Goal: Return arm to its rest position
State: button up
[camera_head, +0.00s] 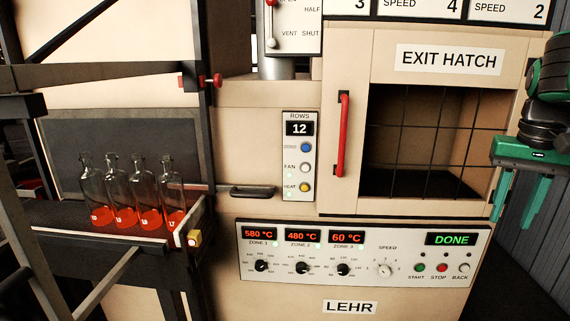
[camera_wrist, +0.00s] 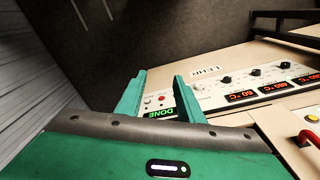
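My gripper (camera_head: 519,197) is at the right edge of the head view, its two green fingers pointing down, apart and with nothing between them. It hangs in front of the right side of the lehr, right of the exit hatch opening (camera_head: 420,145). In the wrist view, my gripper (camera_wrist: 158,82) also shows its green fingers spread and empty. Beyond them lies the lehr's control panel (camera_wrist: 240,92), seen upside down, with its green DONE display.
The red hatch handle (camera_head: 343,135) stands left of the hatch opening. The lehr control panel (camera_head: 395,262) is below it. Several clear bottles with red-glowing bases (camera_head: 150,200) stand on a dark conveyor at the left. A grey corrugated wall (camera_head: 545,235) is at the far right.

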jog(key=s+a+f, duration=0.2)
jog(key=s+f, duration=0.5)
jog(key=s, duration=0.2)
jog(key=s+a+f+y, duration=0.1)
jog(key=s+a+f, duration=0.1)
jog(key=s+f, duration=0.6)
jog(key=shift+s+a+f+g, duration=0.25)
jog(key=shift+s+g, duration=0.15)
jog(key=shift+s, duration=0.6)
jog(key=shift+w+f, duration=0.25)
jog(key=shift+w, duration=0.4)
